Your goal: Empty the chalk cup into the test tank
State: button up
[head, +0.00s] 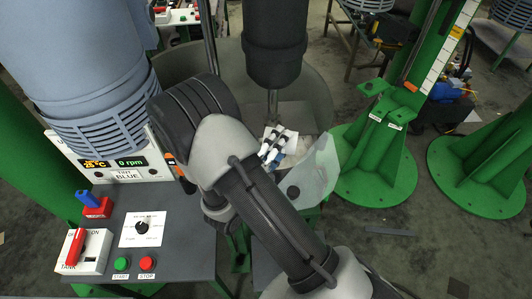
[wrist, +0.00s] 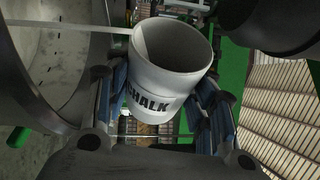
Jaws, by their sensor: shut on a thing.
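The white chalk cup (wrist: 168,62), marked CHALK, is between the blue-padded fingers of my gripper (wrist: 157,92) in the wrist view. The fingers are shut on its sides. A large grey curved wall (wrist: 20,75), apparently the tank, is close to the left of the cup. In the head view a wide grey tank (head: 318,92) stands behind my arm, with a dark mixer head and shaft above it. My arm hides the gripper and cup there.
A blue-grey motor housing (head: 85,70) hangs at the upper left. Below it are a display panel (head: 120,163) reading 0 rpm and a control table (head: 185,255) with buttons. A clear sheet (head: 312,172) is beside my arm. Green stands (head: 375,170) are at the right.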

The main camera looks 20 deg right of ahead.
jog(key=shift+w+a+r+n+t+p, duration=0.1)
jog(key=shift+a+r+n+t+p, duration=0.2)
jog(key=shift+n, duration=0.35)
jog(key=shift+w+a+r+n+t+p, duration=0.1)
jog(key=shift+n+t+p, duration=0.3)
jog(key=shift+n, duration=0.3)
jog(key=shift+w+a+r+n+t+p, duration=0.1)
jog(key=shift+r+n+t+p, duration=0.1)
jog(key=shift+n+p, duration=0.35)
dwell(2.9)
jog(key=shift+f+h+b, duration=0.1)
jog(key=shift+h+b, duration=0.2)
